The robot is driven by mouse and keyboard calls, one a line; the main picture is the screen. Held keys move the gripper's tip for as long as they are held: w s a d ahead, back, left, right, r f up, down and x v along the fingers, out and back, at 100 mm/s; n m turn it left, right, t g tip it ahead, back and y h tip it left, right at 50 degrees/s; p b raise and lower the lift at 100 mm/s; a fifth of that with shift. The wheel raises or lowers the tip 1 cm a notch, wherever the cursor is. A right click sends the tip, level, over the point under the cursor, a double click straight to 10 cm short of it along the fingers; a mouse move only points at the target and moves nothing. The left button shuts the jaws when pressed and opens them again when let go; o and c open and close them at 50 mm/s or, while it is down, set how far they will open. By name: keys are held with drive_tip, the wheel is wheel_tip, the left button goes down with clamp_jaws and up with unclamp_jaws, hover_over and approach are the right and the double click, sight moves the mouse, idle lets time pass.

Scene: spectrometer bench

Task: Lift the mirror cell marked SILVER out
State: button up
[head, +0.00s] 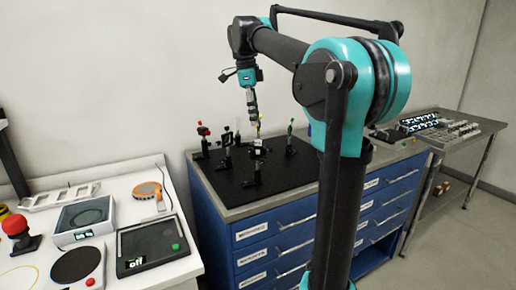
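Several small optical mounts stand on a black breadboard (290,172) on top of a blue drawer cabinet. They include a red-topped post (203,131), a dark mount (226,139), a mount with a pale face (257,143) and a green-topped post (290,130). No marking is legible at this size, so I cannot tell which is the SILVER mirror cell. My gripper (253,114) points down above the back middle of the breadboard, over the pale-faced mount. Its fingers are too small and edge-on to tell whether they are open or hold anything.
A white bench (130,184) at the left carries a dark panel reading "off" (150,246), a scale-like device (84,214) and a red button (16,227). A metal table (480,141) with trays stands at the right. The breadboard's front right is clear.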

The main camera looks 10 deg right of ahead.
sight(258, 148)
drive_tip(key=shift+s+d+f, duration=0.1)
drive_tip(key=shift+d+f, duration=0.05)
drive_tip(key=shift+f, duration=1.15)
drive_tip(key=shift+s+d+f, duration=0.1)
drive_tip(key=shift+d+f, duration=0.05)
drive_tip(key=shift+f, duration=1.1)
drive_tip(key=shift+s+d+f, duration=0.1)
drive_tip(key=shift+d+f, duration=0.05)
drive_tip(key=shift+f, duration=1.15)
drive_tip(key=shift+c, duration=0.6)
clamp_jaws()
